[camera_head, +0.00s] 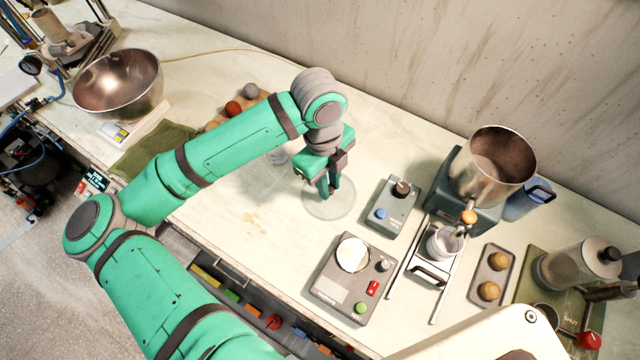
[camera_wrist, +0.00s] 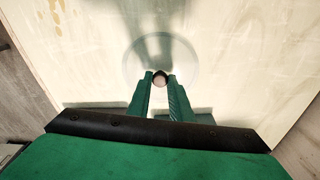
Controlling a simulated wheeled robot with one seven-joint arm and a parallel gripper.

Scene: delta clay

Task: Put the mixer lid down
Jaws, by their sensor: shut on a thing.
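The mixer lid (camera_head: 322,207) is a clear, round disc with a small knob, seen near the middle of the table in the head view. It shows in the wrist view as a faint ring (camera_wrist: 193,66) around the knob (camera_wrist: 160,79). My gripper (camera_head: 328,190) points down at the lid, with its fingers closed on the knob; the fingertips (camera_wrist: 160,82) sit on both sides of it. The lid looks level and is at or close above the tabletop; I cannot tell whether it touches.
A grey control box (camera_head: 390,206) stands just right of the lid, and a scale-like device (camera_head: 330,290) in front. A machine with a metal bowl (camera_head: 492,165) stands further right. Another metal bowl (camera_head: 118,84) is at far left. The pale table (camera_head: 240,225) is clear left of the lid.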

